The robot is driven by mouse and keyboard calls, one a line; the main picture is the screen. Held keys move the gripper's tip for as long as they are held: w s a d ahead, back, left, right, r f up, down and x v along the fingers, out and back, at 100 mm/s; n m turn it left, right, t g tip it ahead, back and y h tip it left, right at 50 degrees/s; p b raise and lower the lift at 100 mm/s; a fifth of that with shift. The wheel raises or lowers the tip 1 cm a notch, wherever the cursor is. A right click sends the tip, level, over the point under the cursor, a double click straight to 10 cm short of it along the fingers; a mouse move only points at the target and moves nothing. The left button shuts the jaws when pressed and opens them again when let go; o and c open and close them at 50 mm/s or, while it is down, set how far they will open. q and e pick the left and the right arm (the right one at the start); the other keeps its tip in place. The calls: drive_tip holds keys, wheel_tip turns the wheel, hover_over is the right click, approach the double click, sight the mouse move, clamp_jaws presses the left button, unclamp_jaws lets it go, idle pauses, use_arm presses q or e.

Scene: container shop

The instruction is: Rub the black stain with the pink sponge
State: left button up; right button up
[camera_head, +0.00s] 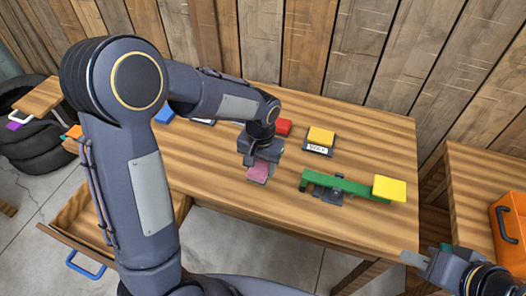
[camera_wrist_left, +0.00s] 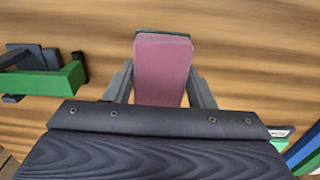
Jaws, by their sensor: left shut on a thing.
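My left gripper (camera_head: 262,160) is over the middle of the wooden table, shut on the pink sponge (camera_head: 258,172). In the left wrist view the sponge (camera_wrist_left: 162,70) sits between the two grey fingers, its far end pointing away from the palm. A thin dark green edge shows at the sponge's far end. I see no black stain in either view; the sponge and gripper hide the tabletop beneath them. Whether the sponge touches the table is unclear. My right gripper (camera_head: 425,255) is at the lower right, beyond the table's right front corner; its finger opening is unclear.
A green bar with a yellow pad (camera_head: 389,188) stands right of the sponge. An open drawer (camera_head: 70,232) juts out at left front. An orange box (camera_head: 511,229) is far right.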

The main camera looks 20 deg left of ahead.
use_arm(q)
drive_tip(key=shift+a+r+p, duration=0.1)
drive_tip(key=shift+r+p, duration=0.7)
drive_tip(key=shift+r, duration=0.6)
